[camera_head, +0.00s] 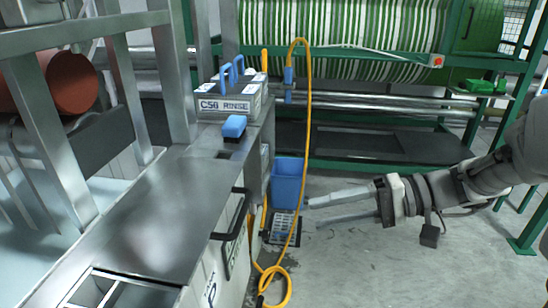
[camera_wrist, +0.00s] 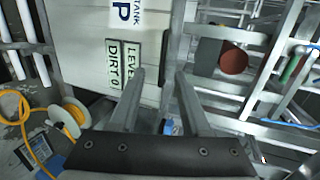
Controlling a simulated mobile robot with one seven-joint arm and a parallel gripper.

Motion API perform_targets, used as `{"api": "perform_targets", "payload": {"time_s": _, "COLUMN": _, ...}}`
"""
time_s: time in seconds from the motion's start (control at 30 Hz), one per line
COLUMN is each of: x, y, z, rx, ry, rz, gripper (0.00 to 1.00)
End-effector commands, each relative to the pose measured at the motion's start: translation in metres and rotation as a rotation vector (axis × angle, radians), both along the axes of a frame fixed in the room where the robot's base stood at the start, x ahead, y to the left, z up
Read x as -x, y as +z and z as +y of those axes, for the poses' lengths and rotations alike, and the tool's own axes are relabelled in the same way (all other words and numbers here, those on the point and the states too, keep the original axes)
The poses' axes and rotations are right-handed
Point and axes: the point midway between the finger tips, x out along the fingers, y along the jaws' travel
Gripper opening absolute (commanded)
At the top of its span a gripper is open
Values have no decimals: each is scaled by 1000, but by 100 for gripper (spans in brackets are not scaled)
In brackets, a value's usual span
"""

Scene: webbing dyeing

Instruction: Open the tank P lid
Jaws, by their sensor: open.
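The tank P lid (camera_head: 150,205) appears to be the flat steel plate on top of the tank at left in the head view, lying flat. A black bar handle (camera_head: 232,215) stands out at its right edge. A label ending in P (camera_head: 211,288) is on the tank's front below. My gripper (camera_head: 311,210) is to the right of the handle, over the floor, apart from it. In the wrist view my gripper (camera_wrist: 160,74) is open, with nothing between its fingers. The tank P label (camera_wrist: 121,14) shows beyond them on a pale panel.
A box marked CSG RINSE (camera_head: 228,104) with blue handles stands at the tank's far end. A blue bin (camera_head: 288,182) and a yellow hose (camera_head: 307,120) are beside the tank. A green frame (camera_head: 465,100) with striped webbing is behind. The floor (camera_head: 390,265) at front right is clear.

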Motion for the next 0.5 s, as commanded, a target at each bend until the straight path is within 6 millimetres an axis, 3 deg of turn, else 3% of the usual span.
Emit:
{"api": "perform_targets", "payload": {"time_s": 0.03, "x": -8, "y": -8, "z": -6, "rx": -42, "ry": -27, "rz": -4, "gripper": 47}}
{"api": "perform_targets", "payload": {"time_s": 0.23, "x": -21, "y": -7, "z": -8, "rx": -108, "ry": -66, "rz": -22, "gripper": 47}}
{"api": "perform_targets", "payload": {"time_s": 0.5, "x": -23, "y": -17, "z": 36, "rx": -106, "ry": -61, "rz": -21, "gripper": 47}}
